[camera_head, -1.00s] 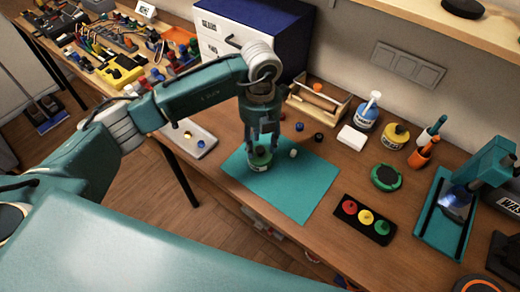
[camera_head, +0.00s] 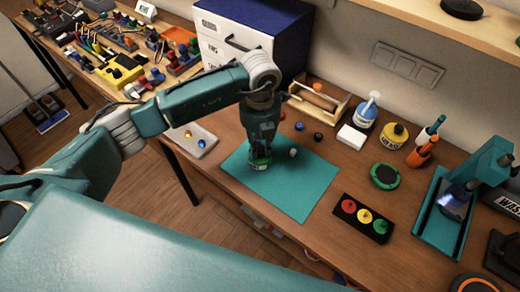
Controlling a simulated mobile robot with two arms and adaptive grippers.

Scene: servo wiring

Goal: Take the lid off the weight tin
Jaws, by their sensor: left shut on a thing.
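The weight tin (camera_head: 260,166) is a small round tin, green at the top with a pale band, standing on the teal mat (camera_head: 303,196). My left gripper (camera_head: 260,157) points straight down over it, shut on its green lid. The fingers hide most of the lid, and I see no gap between lid and tin. My right gripper is not in view.
A small pale weight-like piece (camera_head: 293,153) stands on the mat just right of the tin. A tray (camera_head: 203,149) lies to the left. A black holder with red, yellow and green knobs (camera_head: 345,229) and a green round pad (camera_head: 385,176) lie to the right.

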